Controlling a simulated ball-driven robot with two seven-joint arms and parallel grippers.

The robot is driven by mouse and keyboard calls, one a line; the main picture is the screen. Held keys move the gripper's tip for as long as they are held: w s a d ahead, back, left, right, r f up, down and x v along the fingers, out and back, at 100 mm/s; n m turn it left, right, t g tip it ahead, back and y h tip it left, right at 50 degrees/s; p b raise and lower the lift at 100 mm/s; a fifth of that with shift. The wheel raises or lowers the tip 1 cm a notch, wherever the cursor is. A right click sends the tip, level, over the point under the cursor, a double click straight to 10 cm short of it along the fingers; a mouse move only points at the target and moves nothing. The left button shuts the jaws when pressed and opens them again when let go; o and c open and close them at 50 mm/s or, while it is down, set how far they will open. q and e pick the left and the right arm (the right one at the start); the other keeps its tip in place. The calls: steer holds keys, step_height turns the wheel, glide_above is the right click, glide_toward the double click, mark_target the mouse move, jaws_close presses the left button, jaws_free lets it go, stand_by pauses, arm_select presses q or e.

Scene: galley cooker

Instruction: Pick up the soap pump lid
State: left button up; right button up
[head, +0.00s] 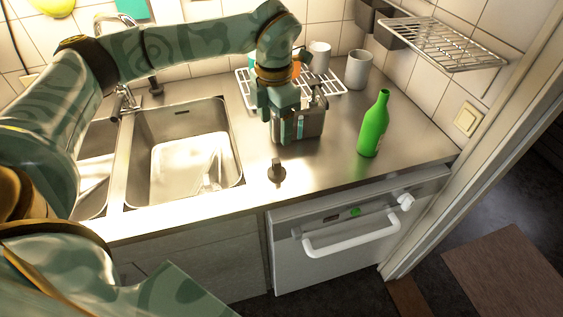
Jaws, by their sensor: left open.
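A small dark object that looks like the soap pump lid (277,171) stands on the steel counter near its front edge, to the right of the sink. My left gripper (285,130) points down over the counter, a little behind the lid and apart from it. It is open, and I see nothing held in it. A grey box-like container (313,121) stands right behind and beside the fingers, partly hidden by them. Whether the fingers touch the container I cannot tell. My right gripper is not in view.
A green bottle (374,126) stands on the counter to the right. Two cups (320,56) (358,70) stand at the back by a white wire rack (336,88). The sink (140,115) lies to the left. A white-handled appliance (352,235) is below. Counter around the lid is clear.

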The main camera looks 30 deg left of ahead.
arm_select(q)
steer(key=b, duration=0.1)
glide_above(276, 160)
step_height(276, 160, down, 5)
steer(key=shift+w+f, duration=0.2)
steer(key=shift+f, duration=0.3)
steer(key=shift+w+f, duration=0.15)
steer(key=shift+f, duration=0.3)
steer(key=shift+f+b, duration=0.3)
steer(key=shift+f, duration=0.35)
steer(key=shift+s+f, duration=0.15)
steer(key=f, duration=0.1)
steer(key=f+b, duration=0.1)
steer(key=f, duration=0.3)
steer(key=shift+s+b, duration=0.25)
steer(key=shift+b, duration=0.05)
steer(key=shift+d+r, duration=0.1)
steer(key=shift+c, duration=1)
steer(key=c, duration=0.8)
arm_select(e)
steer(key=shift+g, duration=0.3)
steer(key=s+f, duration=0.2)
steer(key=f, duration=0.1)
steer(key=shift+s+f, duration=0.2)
